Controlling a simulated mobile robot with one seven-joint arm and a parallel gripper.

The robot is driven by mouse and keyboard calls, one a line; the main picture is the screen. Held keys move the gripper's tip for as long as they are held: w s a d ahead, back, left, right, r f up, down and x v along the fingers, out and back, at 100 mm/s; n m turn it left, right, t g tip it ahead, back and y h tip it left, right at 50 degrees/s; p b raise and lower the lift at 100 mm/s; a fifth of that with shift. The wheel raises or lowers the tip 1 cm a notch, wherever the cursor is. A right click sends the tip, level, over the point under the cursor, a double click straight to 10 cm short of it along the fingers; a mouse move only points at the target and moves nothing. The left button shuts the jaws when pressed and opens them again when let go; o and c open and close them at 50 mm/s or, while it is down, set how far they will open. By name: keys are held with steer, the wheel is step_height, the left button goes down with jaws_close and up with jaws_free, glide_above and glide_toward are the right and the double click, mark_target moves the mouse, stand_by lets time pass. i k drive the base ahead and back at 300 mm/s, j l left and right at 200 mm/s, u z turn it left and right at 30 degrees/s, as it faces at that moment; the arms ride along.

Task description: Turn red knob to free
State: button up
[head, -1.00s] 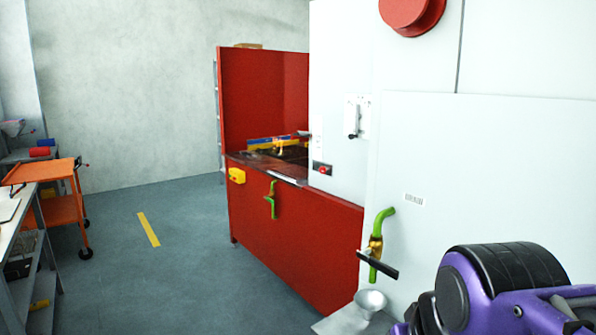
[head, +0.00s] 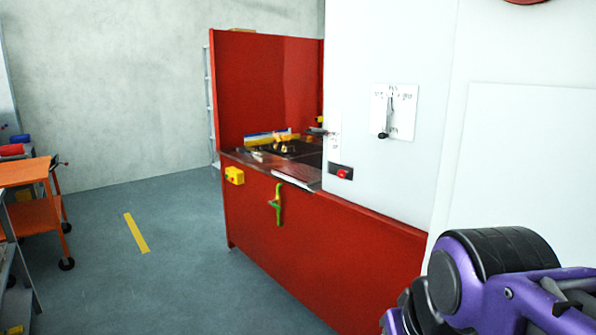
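A small red knob (head: 343,174) sits on a dark plate low on the white cabinet wall, just above the red machine's top edge. Its setting is too small to read. A white plate with a dark lever (head: 385,118) is on the wall above and to the right of it; its markings are not legible. My purple and black arm (head: 500,285) fills the lower right corner. My gripper's fingertips are not seen, and the arm is well apart from the knob.
The red machine (head: 300,252) has a green-handled valve (head: 276,204) and a yellow box (head: 234,176) on its front. An orange cart (head: 36,206) stands at the left. The floor with a yellow stripe (head: 137,232) is clear between them.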

mark_target(341, 174)
steer(key=i+j, duration=0.6)
steer(key=i, duration=0.25)
steer(key=i+j+z, duration=0.1)
steer(key=i+j, duration=0.55)
steer(key=i, duration=0.15)
